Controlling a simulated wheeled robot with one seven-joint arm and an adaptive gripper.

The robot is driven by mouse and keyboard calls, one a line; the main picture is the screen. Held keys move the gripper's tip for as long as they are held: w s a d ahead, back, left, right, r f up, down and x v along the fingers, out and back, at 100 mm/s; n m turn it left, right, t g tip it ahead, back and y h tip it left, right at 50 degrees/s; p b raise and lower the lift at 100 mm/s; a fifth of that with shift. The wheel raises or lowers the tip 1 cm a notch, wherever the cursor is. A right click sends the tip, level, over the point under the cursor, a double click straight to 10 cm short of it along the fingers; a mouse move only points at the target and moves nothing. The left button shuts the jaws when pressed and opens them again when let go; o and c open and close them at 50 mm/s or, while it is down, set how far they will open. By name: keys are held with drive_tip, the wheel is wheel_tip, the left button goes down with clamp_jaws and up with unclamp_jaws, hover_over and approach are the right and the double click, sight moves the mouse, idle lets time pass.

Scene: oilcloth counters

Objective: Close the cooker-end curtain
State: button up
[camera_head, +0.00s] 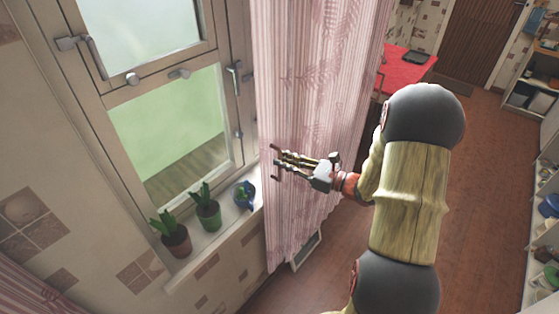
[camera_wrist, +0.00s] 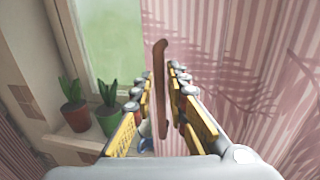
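A pink striped curtain (camera_head: 312,75) with a leaf pattern hangs bunched at the right side of the window. It also fills the right of the wrist view (camera_wrist: 250,60). My gripper (camera_head: 283,163) is in front of its window-side edge. In the wrist view a slim upright brown strip (camera_wrist: 160,75), like a handle, stands between my gripper's fingers (camera_wrist: 161,95). The fingers are apart on either side of it, with narrow gaps showing. How the strip joins the curtain is hidden. I cannot tell which curtain is the cooker-end one.
Several potted plants, including a brown pot (camera_head: 176,243) and a green pot (camera_head: 208,216), stand on the windowsill (camera_head: 215,245). Another pink curtain (camera_head: 35,292) shows at lower left. A red-topped table (camera_head: 402,70) stands behind. Shelves line the right; the floor (camera_head: 485,170) between is clear.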

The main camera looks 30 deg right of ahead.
drive_tip(key=shift+x, duration=0.75)
clamp_jaws()
